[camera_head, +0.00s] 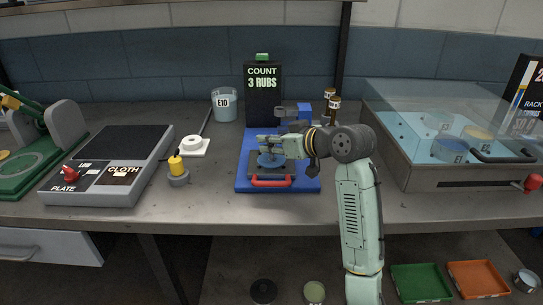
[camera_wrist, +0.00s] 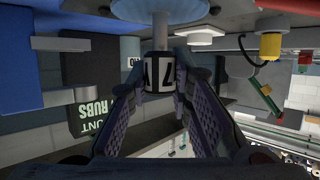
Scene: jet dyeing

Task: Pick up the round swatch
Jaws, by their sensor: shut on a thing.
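In the wrist view the disc (camera_wrist: 160,8) sits at the end of a pale stem with a black-and-white knob (camera_wrist: 157,72) marked 7. My gripper (camera_head: 268,143) reaches in from the right, just above the disc. In the wrist view my gripper (camera_wrist: 160,75) is shut on the knob, one finger on each side. Whether the disc touches the plate I cannot tell.
The blue stand (camera_head: 245,180) has a red handle (camera_head: 271,181) in front and a counter display (camera_head: 262,90) behind reading 3 RUBS. A yellow-topped weight (camera_head: 178,172) and a CLOTH/PLATE board (camera_head: 110,165) stand left. A clear-lidded bath (camera_head: 450,125) is right.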

